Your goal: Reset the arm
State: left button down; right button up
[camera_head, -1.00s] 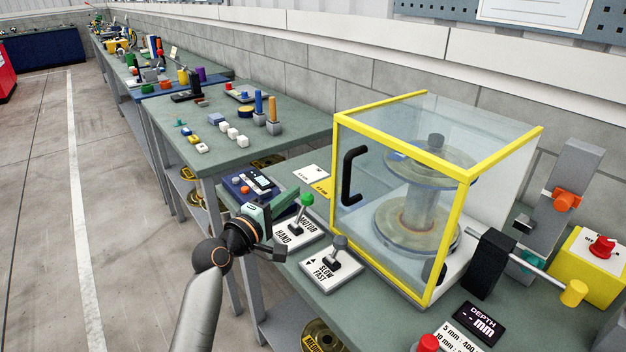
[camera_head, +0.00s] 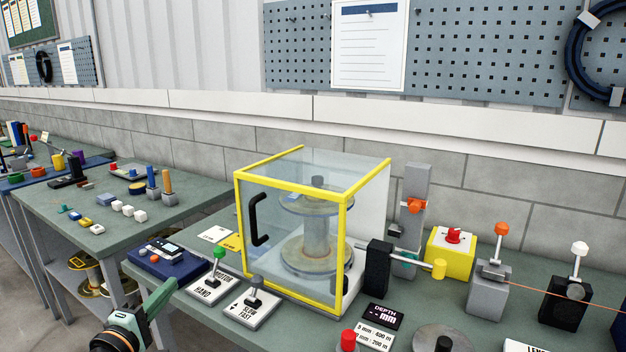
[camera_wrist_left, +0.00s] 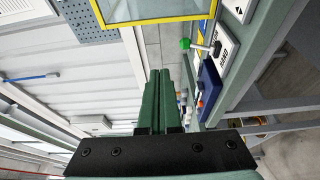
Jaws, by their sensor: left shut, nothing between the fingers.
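My left gripper (camera_head: 158,303) is at the lower left of the head view, in front of the bench edge and below the blue box. Its green fingers are together with nothing between them. The closed fingers also show in the left wrist view (camera_wrist_left: 163,100). The green-knobbed MOTOR/HAND lever (camera_head: 217,265) stands just right of the gripper, apart from it. It also shows in the wrist view (camera_wrist_left: 193,45). The grey-knobbed SLOW/FAST lever (camera_head: 255,293) is further right. My right gripper is not in view.
A yellow-framed clear guard box (camera_head: 344,250) encloses a spool (camera_head: 316,235). A dark blue box (camera_head: 168,262) lies at the bench's left end. A black post (camera_head: 378,268), a yellow box with a red knob (camera_head: 450,258) and more levers stand on the right.

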pick_arm(q)
jog(key=s+d+f+m+g, duration=0.1)
jog(key=s+f+m, duration=0.15)
jog(key=f, duration=0.35)
jog(key=s+d+f+m+g, duration=0.2)
jog(key=s+f, duration=0.1)
jog(key=f, duration=0.4)
jog(key=s+d+f+m+g, duration=0.2)
jog(key=s+d+f+m, duration=0.2)
jog(key=s+f, duration=0.6)
jog(key=s+d+f+m+g+y, duration=0.1)
jog(key=s+d+f+m+g, duration=0.2)
jog(key=s+f+m, duration=0.6)
jog(key=s+d+f, duration=0.1)
jog(key=s, duration=0.4)
jog(key=shift+s, duration=0.2)
jog(key=shift+d, duration=0.1)
